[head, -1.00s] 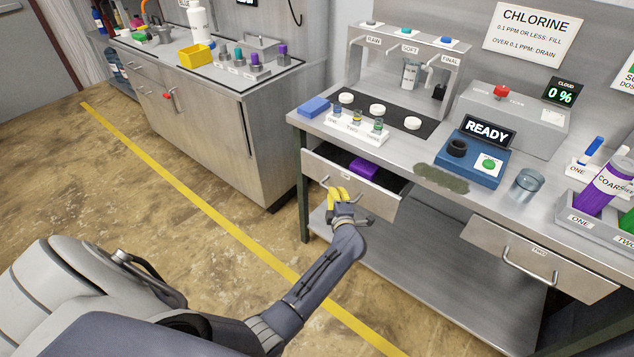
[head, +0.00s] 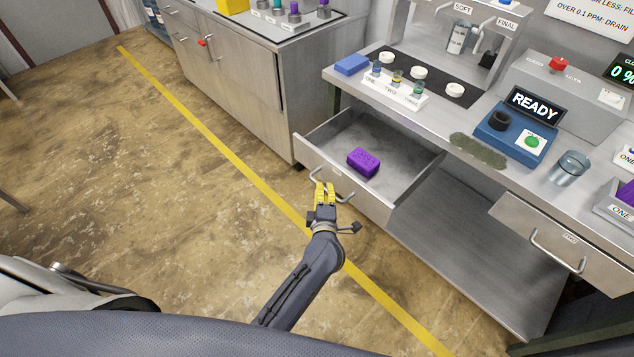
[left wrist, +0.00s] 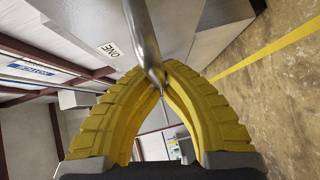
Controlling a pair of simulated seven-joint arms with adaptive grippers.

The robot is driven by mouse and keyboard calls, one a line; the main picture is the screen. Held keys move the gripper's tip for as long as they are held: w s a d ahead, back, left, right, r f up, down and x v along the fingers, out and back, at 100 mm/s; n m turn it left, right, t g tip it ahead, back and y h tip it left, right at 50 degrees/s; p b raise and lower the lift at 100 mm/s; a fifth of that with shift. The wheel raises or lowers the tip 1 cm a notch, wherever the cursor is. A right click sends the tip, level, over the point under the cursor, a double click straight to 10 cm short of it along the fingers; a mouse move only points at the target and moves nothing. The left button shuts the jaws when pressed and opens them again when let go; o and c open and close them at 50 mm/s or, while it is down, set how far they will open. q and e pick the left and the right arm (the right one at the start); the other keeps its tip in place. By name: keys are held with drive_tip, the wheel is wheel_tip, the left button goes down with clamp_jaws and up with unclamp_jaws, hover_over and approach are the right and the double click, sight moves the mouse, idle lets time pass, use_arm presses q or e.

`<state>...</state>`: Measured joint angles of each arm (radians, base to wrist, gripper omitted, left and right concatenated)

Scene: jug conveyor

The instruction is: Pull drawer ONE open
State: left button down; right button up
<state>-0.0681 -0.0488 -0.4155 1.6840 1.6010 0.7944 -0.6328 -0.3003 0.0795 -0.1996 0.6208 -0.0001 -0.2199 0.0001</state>
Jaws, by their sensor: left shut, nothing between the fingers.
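Drawer ONE (head: 352,198) is well out of the bench in the head view, with its inside showing. A purple sponge-like block (head: 363,163) lies in it. Its metal handle (head: 317,177) is on the front face. My left gripper (head: 325,188), with yellow fingers, is at this handle. In the left wrist view the handle bar (left wrist: 143,35) runs down to the fingertips (left wrist: 160,75), which meet around its lower end. The fingers are shut; how they touch the bar is hard to tell. The ONE label (left wrist: 110,50) shows beside it. My right gripper is out of view.
Drawer TWO (head: 560,240) is shut at the right. The bench top holds a vial rack (head: 395,90), a blue READY device (head: 515,130) and a glass beaker (head: 568,168). A side cabinet (head: 230,75) stands at the left. The floor in front is clear.

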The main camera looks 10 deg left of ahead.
use_arm(q)
drive_tip(key=shift+s+f, duration=0.1)
drive_tip(key=shift+s, duration=0.15)
drive_tip(key=c, duration=1.5)
unclamp_jaws()
drive_tip(key=shift+a, duration=0.1)
drive_tip(key=shift+o, duration=0.2)
drive_tip(key=v, duration=1.2)
